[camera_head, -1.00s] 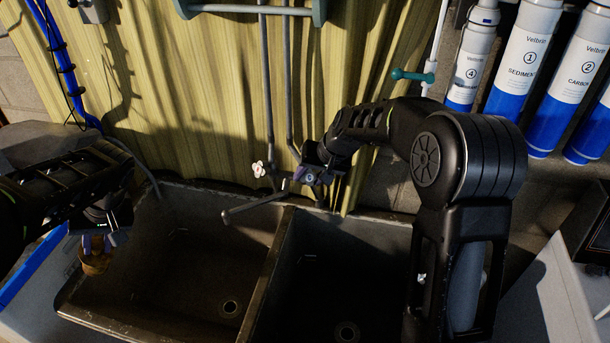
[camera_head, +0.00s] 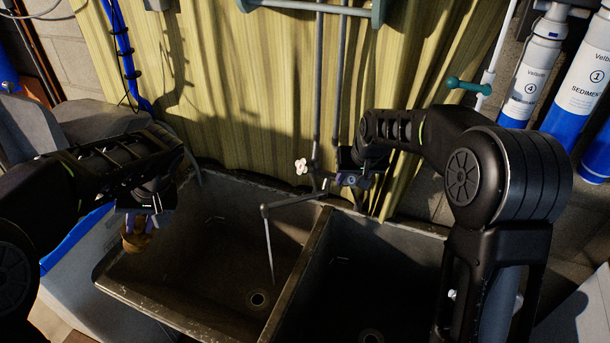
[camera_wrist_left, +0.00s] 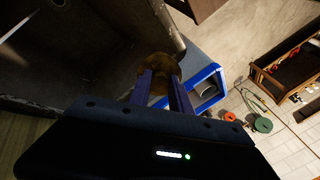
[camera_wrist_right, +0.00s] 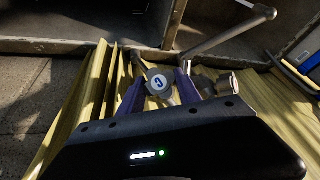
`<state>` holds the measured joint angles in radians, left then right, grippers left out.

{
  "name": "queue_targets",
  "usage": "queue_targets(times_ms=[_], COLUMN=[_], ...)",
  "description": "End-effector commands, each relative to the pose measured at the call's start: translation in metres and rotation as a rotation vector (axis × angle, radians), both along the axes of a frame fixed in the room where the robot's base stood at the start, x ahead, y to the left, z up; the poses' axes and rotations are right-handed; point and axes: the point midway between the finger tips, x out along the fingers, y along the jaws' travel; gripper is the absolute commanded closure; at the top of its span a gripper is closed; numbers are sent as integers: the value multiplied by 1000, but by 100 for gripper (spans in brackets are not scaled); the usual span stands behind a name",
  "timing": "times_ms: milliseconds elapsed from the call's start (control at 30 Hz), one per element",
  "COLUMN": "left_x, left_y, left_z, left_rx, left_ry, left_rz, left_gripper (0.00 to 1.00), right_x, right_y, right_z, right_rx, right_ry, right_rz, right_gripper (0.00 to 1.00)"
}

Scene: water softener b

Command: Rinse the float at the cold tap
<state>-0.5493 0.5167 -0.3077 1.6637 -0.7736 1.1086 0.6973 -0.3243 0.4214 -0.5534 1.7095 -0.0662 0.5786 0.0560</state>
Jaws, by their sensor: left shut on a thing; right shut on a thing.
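The brown, rounded float (camera_head: 138,241) is in my left gripper (camera_head: 146,222), which is shut on it near the left rim of the left basin. The float also shows in the left wrist view (camera_wrist_left: 162,66). My right gripper (camera_head: 350,180) is shut on the cold tap handle, whose blue-and-white disc marked C (camera_wrist_right: 158,82) shows between the fingers in the right wrist view. The tap spout (camera_head: 288,200) reaches over the left basin. A thin stream of water (camera_head: 269,245) falls from its tip into that basin, to the right of the float.
The double sink has a left basin (camera_head: 190,285) and a right basin (camera_head: 375,265) with a divider between. Filter cartridges (camera_head: 538,70) hang at the right. The left basin is otherwise clear.

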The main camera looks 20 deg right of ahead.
Motion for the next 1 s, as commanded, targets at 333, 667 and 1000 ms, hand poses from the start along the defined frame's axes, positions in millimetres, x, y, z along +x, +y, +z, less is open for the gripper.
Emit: queue_targets(times_ms=[333, 667, 1000], left_x=[0, 0, 0], left_y=[0, 0, 0], left_z=[0, 0, -3], left_rx=[0, 0, 0], left_ry=[0, 0, 0], left_rz=[0, 0, 0], left_gripper=[100, 100, 100], right_x=[0, 0, -4], right_y=[0, 0, 1], right_z=[0, 0, 11], right_rx=[-12, -11, -11], right_ry=[2, 2, -1], right_rz=[5, 5, 7], right_gripper=[56, 38, 38])
